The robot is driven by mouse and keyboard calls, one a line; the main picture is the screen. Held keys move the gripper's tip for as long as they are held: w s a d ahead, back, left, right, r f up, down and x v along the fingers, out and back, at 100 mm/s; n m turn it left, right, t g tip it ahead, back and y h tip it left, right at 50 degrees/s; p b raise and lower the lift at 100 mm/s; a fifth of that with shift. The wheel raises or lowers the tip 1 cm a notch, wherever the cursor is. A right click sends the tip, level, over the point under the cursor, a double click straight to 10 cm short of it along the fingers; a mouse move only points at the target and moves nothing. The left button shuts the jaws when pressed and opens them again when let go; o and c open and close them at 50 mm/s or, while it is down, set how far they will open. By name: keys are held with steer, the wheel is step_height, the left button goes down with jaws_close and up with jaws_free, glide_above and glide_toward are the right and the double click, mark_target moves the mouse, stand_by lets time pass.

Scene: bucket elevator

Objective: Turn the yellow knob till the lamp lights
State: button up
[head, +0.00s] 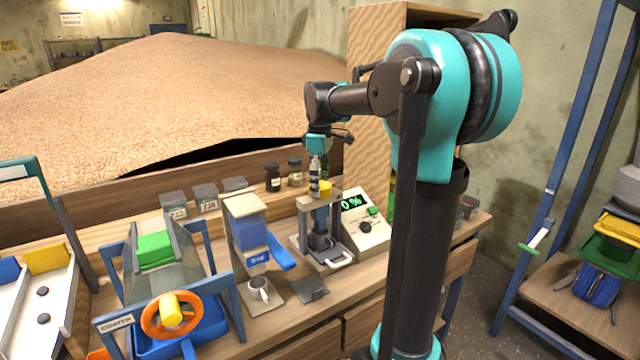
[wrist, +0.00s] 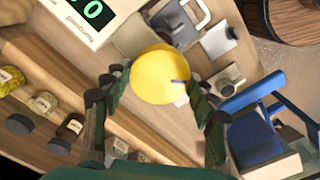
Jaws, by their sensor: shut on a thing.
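The yellow knob (head: 322,188) sits on top of the metal press-like stand (head: 304,203) on the bench. In the wrist view the round yellow knob (wrist: 160,75) lies between the two dark finger pads, with a small dark mark near its right edge. My gripper (head: 320,180) points straight down and is shut on the knob; both fingers also show in the wrist view (wrist: 158,97). A white meter box (head: 365,228) right of the stand shows a green "0 %" display (head: 351,202). A small green part (head: 373,210) is on the box; I cannot tell whether it is a lamp.
Dark-lidded jars (head: 273,177) stand behind. An orange handwheel (head: 171,316) is at the front left. A wooden cabinet (head: 372,50) rises behind my arm.

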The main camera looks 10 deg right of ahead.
steer(key=m, duration=0.4)
steer(key=shift+m, duration=0.3)
steer(key=m, duration=1.4)
steer(key=shift+m, duration=0.3)
steer(key=m, duration=0.9)
steer(key=shift+m, duration=0.4)
steer(key=m, duration=0.4)
steer(key=shift+m, duration=0.3)
steer(key=m, duration=0.4)
steer(key=shift+m, duration=0.4)
